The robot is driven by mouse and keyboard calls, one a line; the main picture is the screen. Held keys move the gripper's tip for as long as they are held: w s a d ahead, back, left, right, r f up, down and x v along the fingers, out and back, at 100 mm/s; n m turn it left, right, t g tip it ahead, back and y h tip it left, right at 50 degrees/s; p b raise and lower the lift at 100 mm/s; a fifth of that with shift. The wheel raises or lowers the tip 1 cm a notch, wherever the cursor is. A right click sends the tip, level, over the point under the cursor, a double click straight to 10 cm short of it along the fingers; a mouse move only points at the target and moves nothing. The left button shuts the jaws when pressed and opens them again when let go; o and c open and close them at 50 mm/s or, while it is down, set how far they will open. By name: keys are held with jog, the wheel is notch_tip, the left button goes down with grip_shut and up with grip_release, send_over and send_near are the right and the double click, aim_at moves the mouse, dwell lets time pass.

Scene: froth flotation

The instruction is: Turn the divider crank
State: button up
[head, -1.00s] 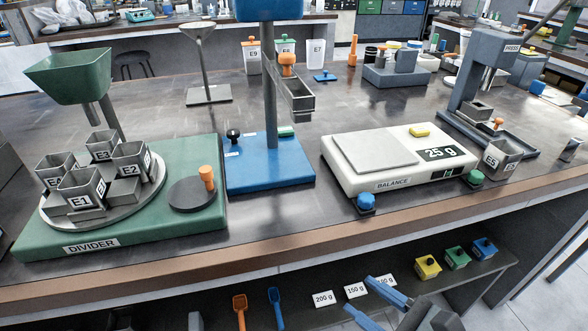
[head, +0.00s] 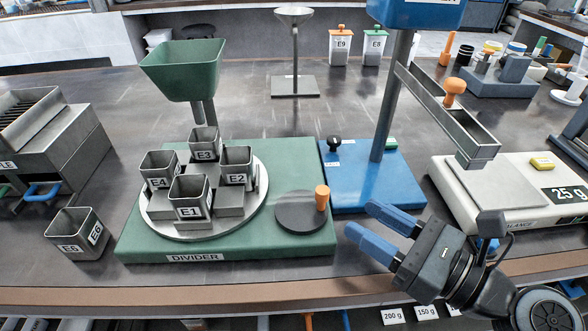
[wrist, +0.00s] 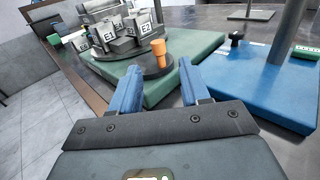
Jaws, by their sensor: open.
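The divider (head: 230,246) is a green base with a round turntable holding the cups E1 (head: 190,203), E2, E3 and E4, under a green hopper (head: 184,70). Its crank is a dark disc (head: 297,222) with an upright orange knob (head: 322,197) at the disc's right edge. My gripper (head: 370,222), with blue fingers, is open and empty, to the right of the knob and apart from it. In the wrist view the orange knob (wrist: 158,51) stands ahead, beyond the open fingertips (wrist: 160,72).
A blue stand (head: 370,180) with a post and metal trough (head: 440,110) rises just behind my gripper. The balance (head: 500,195) is to the right. Cup E6 (head: 78,235) stands left of the divider. The bench's front edge runs below my gripper.

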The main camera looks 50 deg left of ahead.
aim_at(323, 190)
jog(key=a, duration=0.9)
jog(key=shift+s+r, duration=0.2)
jog(key=shift+s, duration=0.2)
jog(key=shift+p, duration=0.3)
grip_shut()
